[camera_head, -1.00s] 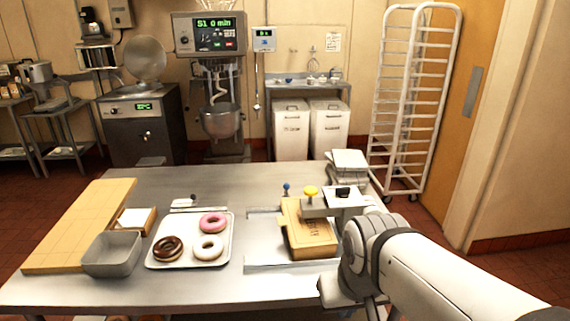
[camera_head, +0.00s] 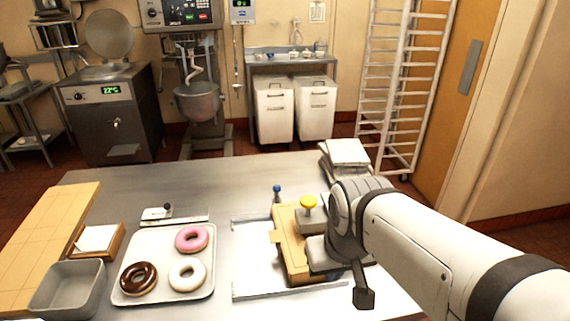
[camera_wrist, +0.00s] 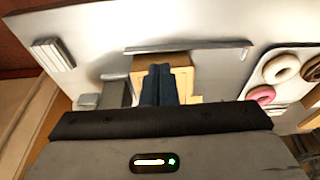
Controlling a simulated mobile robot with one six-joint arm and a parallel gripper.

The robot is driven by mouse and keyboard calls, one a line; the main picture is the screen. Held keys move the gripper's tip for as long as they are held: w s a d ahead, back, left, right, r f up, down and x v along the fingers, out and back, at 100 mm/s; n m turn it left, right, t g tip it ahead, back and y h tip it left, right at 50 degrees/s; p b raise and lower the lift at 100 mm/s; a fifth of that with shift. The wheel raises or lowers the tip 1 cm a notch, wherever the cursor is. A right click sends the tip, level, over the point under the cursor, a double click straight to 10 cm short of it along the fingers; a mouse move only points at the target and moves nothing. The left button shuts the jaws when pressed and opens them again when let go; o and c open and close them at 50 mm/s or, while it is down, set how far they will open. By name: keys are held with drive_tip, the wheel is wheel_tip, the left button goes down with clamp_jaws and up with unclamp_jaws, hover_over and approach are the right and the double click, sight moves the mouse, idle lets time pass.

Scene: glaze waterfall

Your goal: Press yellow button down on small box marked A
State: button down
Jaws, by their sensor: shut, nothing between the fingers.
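The yellow button (camera_head: 308,203) stands raised on a small grey box (camera_head: 312,217) in the head view. This box is beside or on the brown carton (camera_head: 285,245); I cannot tell which. No letter A is readable. My gripper shows in the wrist view with dark fingers (camera_wrist: 161,72) shut together and empty. They point toward the carton, which shows in the wrist view (camera_wrist: 182,60). The button cannot be made out there. In the head view my wrist is right of the yellow button and covers part of the small box; the fingertips cannot be made out.
A blue knob (camera_head: 277,188) stands behind the carton. The carton sits on a flat metal tray (camera_head: 246,289). To the left are a tray of donuts (camera_head: 207,289), a grey bin (camera_head: 68,290) and a wooden board (camera_head: 35,240). Stacked white blocks (camera_head: 346,152) stand at the back right.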

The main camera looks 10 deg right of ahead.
drive_tip(key=w+r+n+g+p, duration=0.1)
drive_tip(key=w+r+n+p, duration=0.1)
drive_tip(key=w+r+n, duration=0.6)
wheel_tip(320, 180, up, 8)
drive_tip(key=r+n+g+p, duration=0.1)
drive_tip(key=n+g, duration=0.1)
drive_tip(key=n, duration=0.8)
hover_over(308, 198)
drive_tip(key=shift+f, duration=0.25)
wheel_tip(308, 198, down, 14)
drive_tip(key=shift+p, duration=0.95)
drive_tip(key=shift+f, duration=0.1)
